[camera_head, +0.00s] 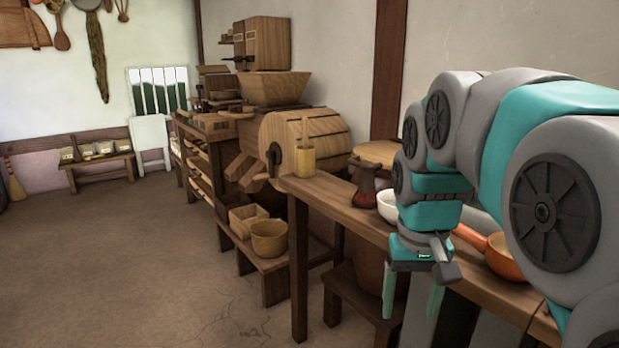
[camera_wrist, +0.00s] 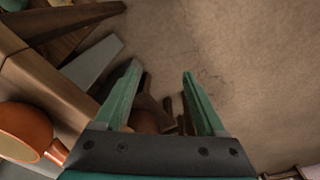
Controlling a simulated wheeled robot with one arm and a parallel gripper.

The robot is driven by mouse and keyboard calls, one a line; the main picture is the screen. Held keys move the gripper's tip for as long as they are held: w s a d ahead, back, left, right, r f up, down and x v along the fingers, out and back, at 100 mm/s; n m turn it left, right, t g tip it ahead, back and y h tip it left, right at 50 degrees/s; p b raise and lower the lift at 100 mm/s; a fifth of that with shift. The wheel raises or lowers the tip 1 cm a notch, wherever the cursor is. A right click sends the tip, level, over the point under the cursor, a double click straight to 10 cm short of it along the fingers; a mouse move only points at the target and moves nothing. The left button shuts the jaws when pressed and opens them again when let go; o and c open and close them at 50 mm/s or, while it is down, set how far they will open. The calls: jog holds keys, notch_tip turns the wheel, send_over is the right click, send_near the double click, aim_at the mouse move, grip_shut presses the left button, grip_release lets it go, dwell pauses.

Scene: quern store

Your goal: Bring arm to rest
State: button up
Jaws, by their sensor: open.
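My arm reaches in from the right in the head view, grey and teal, bent downward. My gripper (camera_head: 428,300) hangs at its end with two teal fingers pointing down, just off the front edge of the wooden table (camera_head: 340,200). In the wrist view my gripper (camera_wrist: 160,90) is open, its green fingers spread apart with nothing held between them. Beyond the fingers are brown floor and dark wooden pieces below.
On the table stand a wooden cup of utensils (camera_head: 305,160), a dark brown jug (camera_head: 366,186), a white bowl (camera_head: 388,206) and an orange ladle or pan (camera_head: 505,257). A low bench holds a round tub (camera_head: 269,238). Open floor (camera_head: 130,270) lies to the left.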

jog(key=s+f+g, duration=0.1)
jog(key=s+f, duration=0.6)
jog(key=s, duration=0.3)
jog(key=s+f+g, duration=0.1)
jog(key=s+f, duration=0.7)
jog(key=s, duration=0.2)
jog(key=shift+a+n+g, duration=0.3)
jog(key=shift+n, duration=0.1)
